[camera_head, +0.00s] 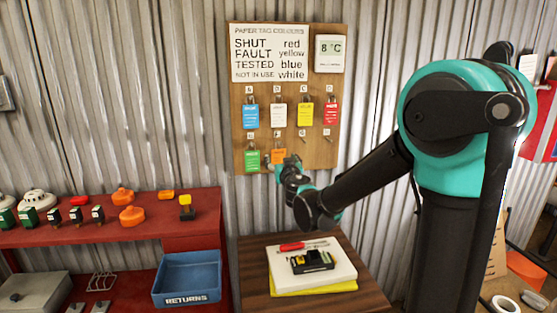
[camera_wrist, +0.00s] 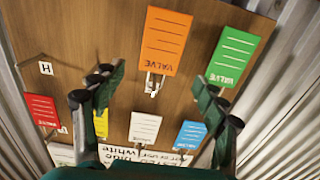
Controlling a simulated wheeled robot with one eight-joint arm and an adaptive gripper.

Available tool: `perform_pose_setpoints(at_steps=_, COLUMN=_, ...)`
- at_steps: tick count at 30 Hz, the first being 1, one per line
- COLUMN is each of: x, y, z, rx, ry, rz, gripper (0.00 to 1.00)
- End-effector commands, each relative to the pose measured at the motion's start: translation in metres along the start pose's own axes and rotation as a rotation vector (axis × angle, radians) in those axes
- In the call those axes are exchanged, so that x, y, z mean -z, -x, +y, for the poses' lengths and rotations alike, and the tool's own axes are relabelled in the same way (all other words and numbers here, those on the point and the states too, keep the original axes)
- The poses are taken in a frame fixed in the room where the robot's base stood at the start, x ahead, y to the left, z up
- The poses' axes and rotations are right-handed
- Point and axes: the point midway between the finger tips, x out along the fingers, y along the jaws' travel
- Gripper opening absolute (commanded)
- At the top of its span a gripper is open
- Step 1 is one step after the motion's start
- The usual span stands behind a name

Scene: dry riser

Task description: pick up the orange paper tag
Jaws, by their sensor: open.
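The orange paper tag (camera_head: 279,154) hangs in the lower row of a wooden board on the wall. In the wrist view the orange paper tag (camera_wrist: 165,42) is large, marked VALVE, and hangs from a small metal padlock or hook. My gripper (camera_head: 283,168) is close to the board at the tag's lower edge. In the wrist view my gripper (camera_wrist: 158,84) has its two fingers spread wide, with the padlock between the tips and nothing gripped. The tag's lower part is partly hidden by my gripper in the head view.
A green tag (camera_head: 252,160) hangs left of the orange one. Blue (camera_head: 251,115), white (camera_head: 278,115), yellow (camera_head: 305,113) and red (camera_head: 331,112) tags hang above. A wooden table (camera_head: 255,281) and red bench (camera_head: 120,236) stand below the board.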

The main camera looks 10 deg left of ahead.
Motion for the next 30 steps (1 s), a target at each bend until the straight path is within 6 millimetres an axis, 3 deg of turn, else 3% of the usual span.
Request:
perform_pose_setpoints(at_steps=8, x=-0.001, y=-0.019, z=0.001, rx=-0.001, ry=0.000, rz=0.000, gripper=0.72)
perform_pose_setpoints(at_steps=16, x=-0.004, y=-0.055, z=0.001, rx=-0.001, ry=0.000, rz=0.000, gripper=0.72)
perform_pose_setpoints(at_steps=26, x=-0.004, y=-0.062, z=0.001, rx=0.000, ry=0.000, rz=0.000, gripper=0.72)
perform_pose_setpoints(at_steps=30, x=-0.004, y=-0.062, z=0.001, rx=0.000, ry=0.000, rz=0.000, gripper=0.56)
